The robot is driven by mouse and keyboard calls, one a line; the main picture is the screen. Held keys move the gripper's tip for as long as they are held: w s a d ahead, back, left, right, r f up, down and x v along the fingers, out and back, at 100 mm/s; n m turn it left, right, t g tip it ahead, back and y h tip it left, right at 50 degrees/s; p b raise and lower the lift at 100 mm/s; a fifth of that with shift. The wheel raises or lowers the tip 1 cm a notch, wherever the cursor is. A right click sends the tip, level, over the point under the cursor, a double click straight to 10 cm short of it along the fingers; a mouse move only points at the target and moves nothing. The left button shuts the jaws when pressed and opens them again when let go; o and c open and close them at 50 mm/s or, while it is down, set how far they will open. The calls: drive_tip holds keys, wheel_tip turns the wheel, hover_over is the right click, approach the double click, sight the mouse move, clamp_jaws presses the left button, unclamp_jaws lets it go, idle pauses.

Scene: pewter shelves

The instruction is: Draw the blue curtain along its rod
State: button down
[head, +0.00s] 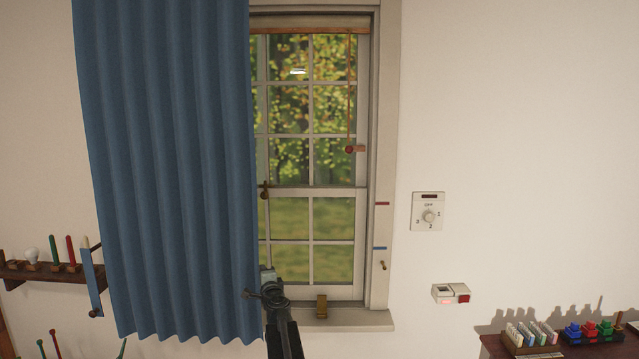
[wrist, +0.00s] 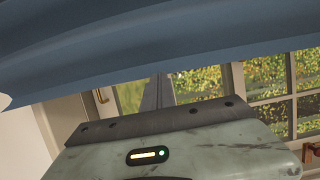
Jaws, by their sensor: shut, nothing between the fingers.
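The blue curtain (head: 165,170) hangs in folds over the left part of the window, its right edge near the window's left panes. Its rod is out of view above. My gripper (head: 267,272) is beside the curtain's lower right edge, in front of the window, shut and holding nothing. I cannot tell whether it touches the cloth. In the wrist view the curtain (wrist: 150,45) spans the top, and my narrow shut fingers (wrist: 158,92) reach up to its edge, where their tips are hard to make out.
The window (head: 312,150) has a red-ended pull cord (head: 349,149) and a sill (head: 365,320) with a small brass piece (head: 321,306). A dial (head: 428,212) and a switch (head: 451,293) are on the right wall. A peg shelf (head: 45,270) is at left, a laden shelf (head: 500,347) at lower right.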

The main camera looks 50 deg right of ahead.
drive_tip(key=w+a, duration=0.1)
drive_tip(key=w, duration=0.1)
drive_tip(key=w+a, duration=0.3)
drive_tip(key=w, duration=0.1)
drive_tip(key=shift+a, duration=0.2)
drive_tip(key=shift+w, duration=0.1)
drive_tip(key=w+a, duration=0.3)
drive_tip(key=w, duration=0.1)
drive_tip(key=w+a, duration=0.3)
drive_tip(key=w, duration=0.1)
drive_tip(key=w+a, duration=0.3)
drive_tip(key=w, duration=0.1)
drive_tip(key=shift+w+a, duration=0.15)
drive_tip(key=shift+w, duration=0.35)
drive_tip(key=w+a, duration=0.1)
drive_tip(key=w, duration=0.1)
drive_tip(key=w+a, duration=0.1)
drive_tip(key=a, duration=0.1)
drive_tip(key=shift+w, duration=0.4)
approach(183, 269)
drive_tip(key=shift+s+a, duration=0.3)
drive_tip(key=shift+s, duration=0.5)
